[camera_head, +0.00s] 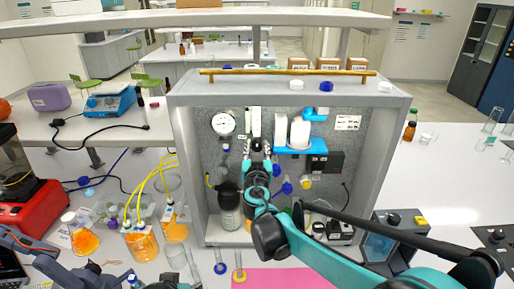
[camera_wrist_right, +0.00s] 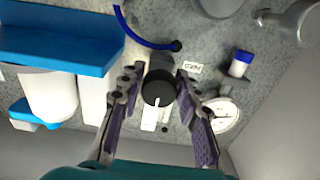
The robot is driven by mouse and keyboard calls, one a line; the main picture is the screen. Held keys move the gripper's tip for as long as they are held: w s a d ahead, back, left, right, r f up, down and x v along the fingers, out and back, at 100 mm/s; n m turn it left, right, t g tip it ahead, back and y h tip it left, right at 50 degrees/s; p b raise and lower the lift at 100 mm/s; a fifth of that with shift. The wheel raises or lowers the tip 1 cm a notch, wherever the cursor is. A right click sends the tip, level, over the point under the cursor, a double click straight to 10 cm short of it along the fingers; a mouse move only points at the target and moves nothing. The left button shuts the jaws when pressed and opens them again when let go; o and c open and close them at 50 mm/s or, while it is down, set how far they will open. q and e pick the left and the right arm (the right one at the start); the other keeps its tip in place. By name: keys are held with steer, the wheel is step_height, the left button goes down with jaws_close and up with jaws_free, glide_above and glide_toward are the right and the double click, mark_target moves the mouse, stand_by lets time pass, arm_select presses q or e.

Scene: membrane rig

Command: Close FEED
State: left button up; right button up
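A round black knob (camera_wrist_right: 158,88) with a white bar sticking out toward the bottom of the picture sits on the grey speckled panel in the right wrist view. A small white label (camera_wrist_right: 193,67) is beside it; its text is not clear, so I cannot confirm it reads FEED. My right gripper (camera_wrist_right: 157,76) is open, one finger on each side of the knob; I cannot tell whether they touch it. In the head view my right gripper (camera_head: 258,148) is inside the cabinet at the panel and hides the knob. My left arm shows at the lower left; its fingers are unclear.
The grey cabinet (camera_head: 187,160) surrounds the panel. Near the gripper are a round gauge (camera_head: 223,123), a blue bracket (camera_head: 300,148) with white cylinders, and a dark bottle (camera_head: 229,207). Orange-liquid flasks (camera_head: 140,243) with yellow tubes stand at the left; a pink mat (camera_head: 285,279) lies in front.

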steer(key=shift+o, duration=1.1)
steer(key=s, duration=1.2)
steer(key=s+d+f+m+g+h+b, duration=0.1)
steer(key=s+d+f+g+h+b, duration=0.2)
steer(key=d+f, duration=0.4)
steer(key=s+d+f+m+g+h+b, duration=0.1)
steer(key=s+d+f+g+b, duration=0.15)
steer(key=s+d+f, duration=0.55)
steer(key=s+d+f+n+g+y+b, duration=0.2)
steer(key=s+f+g+y+b, duration=0.2)
steer(key=s+f, duration=0.9)
steer(key=shift+s+d+f+g+b, duration=0.15)
steer(key=shift+d+f+g+b, duration=0.25)
steer(key=shift+f+g+b, duration=0.65)
